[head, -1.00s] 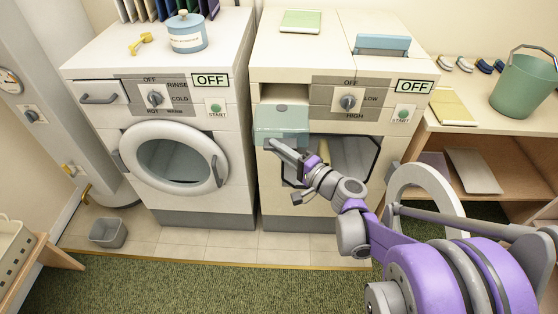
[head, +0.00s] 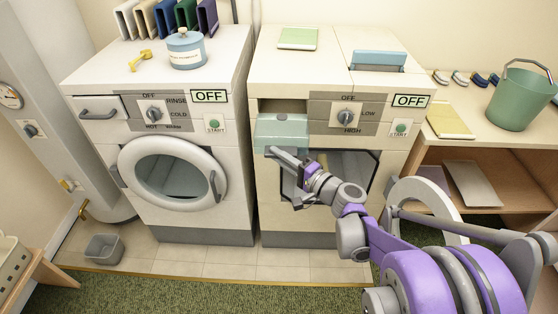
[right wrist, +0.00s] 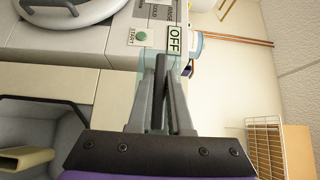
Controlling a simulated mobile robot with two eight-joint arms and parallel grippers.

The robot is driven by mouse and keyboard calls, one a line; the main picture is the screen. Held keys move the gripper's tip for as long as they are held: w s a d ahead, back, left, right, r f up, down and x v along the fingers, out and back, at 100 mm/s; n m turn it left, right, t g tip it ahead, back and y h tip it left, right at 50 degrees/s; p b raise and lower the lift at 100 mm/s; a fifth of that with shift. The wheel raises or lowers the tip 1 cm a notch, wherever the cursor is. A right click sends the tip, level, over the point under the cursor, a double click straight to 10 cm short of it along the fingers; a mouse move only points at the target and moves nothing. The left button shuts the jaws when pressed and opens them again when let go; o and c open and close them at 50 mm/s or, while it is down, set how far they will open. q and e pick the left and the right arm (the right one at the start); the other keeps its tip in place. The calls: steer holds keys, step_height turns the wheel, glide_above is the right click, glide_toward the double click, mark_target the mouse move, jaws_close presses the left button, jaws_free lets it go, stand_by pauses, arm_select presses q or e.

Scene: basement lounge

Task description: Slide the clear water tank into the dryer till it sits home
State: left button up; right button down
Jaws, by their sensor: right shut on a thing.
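The clear, pale blue-green water tank (head: 282,133) is in front of the dryer (head: 385,150), at its upper left. The dark slot (head: 284,105) shows just above and behind the tank; how far the tank reaches into it cannot be told. My right gripper (head: 272,152) is shut on the tank's front lower edge. In the right wrist view, the gripper fingers (right wrist: 161,75) are close together, with the tank (right wrist: 149,62) beyond them. My left gripper is not in view.
The dryer's round door (head: 430,195) stands open at right, near my right arm. The washer (head: 175,120) stands to the left with its door shut. A shelf unit (head: 480,150) with a green bucket (head: 522,98) is at right. A grey bin (head: 104,248) is on the floor.

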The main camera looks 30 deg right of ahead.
steer(key=shift+w+d, duration=0.8)
steer(key=shift+w, duration=0.5)
steer(key=shift+w+d, duration=0.8)
steer(key=shift+w, duration=0.5)
steer(key=shift+w+d, duration=0.8)
steer(key=shift+w, duration=0.5)
steer(key=shift+w+d+f, duration=0.1)
steer(key=shift+w+d, duration=0.75)
steer(key=shift+w, duration=0.6)
steer(key=shift+w+d, duration=0.9)
steer(key=shift+w, duration=0.5)
steer(key=shift+w+d+f, duration=0.1)
steer(key=shift+w+d, duration=0.75)
steer(key=shift+w, duration=0.6)
steer(key=c, duration=0.8)
jaws_free()
steer(key=shift+o, duration=0.2)
